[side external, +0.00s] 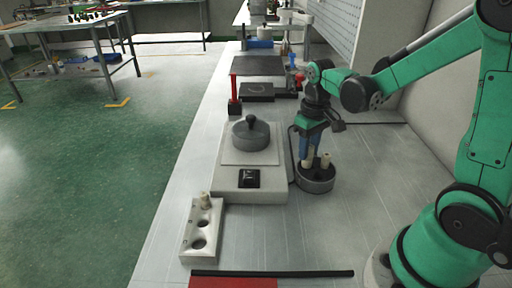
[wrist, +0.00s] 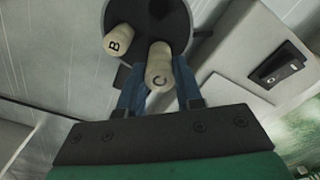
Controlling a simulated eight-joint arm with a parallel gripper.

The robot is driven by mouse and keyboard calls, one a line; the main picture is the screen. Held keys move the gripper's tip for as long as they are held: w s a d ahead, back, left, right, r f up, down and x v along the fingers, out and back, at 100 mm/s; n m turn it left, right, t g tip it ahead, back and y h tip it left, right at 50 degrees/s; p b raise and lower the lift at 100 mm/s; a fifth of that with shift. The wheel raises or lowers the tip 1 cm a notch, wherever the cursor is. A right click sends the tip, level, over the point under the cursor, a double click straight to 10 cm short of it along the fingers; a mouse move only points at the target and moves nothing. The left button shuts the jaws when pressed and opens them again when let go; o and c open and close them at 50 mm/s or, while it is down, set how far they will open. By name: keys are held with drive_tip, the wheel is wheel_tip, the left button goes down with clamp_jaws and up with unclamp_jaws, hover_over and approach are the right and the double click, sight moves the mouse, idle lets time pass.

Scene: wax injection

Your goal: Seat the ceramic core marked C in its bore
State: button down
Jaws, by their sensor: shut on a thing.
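The cream ceramic core marked C (wrist: 159,68) is between the two blue fingers of my gripper (wrist: 158,84), which is shut on it. The core marked B (wrist: 118,39) stands beside it, outside the fingers. Both are over the dark round holder (side external: 317,186); I cannot tell whether core C is lifted off its floor. In the side view my gripper (side external: 308,150) points down over this holder. The pale bore block (side external: 187,251) lies at the front left, with a core (side external: 205,199) in its far end and two dark open bores (side external: 202,223) nearer the front.
A white machine base (side external: 225,187) with a dark round lidded pot (side external: 250,134) stands between the holder and the bore block. A red post (side external: 235,90) rises behind it. A black bar (side external: 272,273) lies at the front. The bench right of the holder is clear.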

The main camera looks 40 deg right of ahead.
wheel_tip(320, 180, up, 16)
drive_tip(key=r+n, duration=0.1)
drive_tip(key=n, duration=1.7)
hover_over(200, 249)
wheel_tip(200, 249, down, 19)
drive_tip(key=shift+r, duration=0.1)
drive_tip(key=c, duration=0.6)
unclamp_jaws()
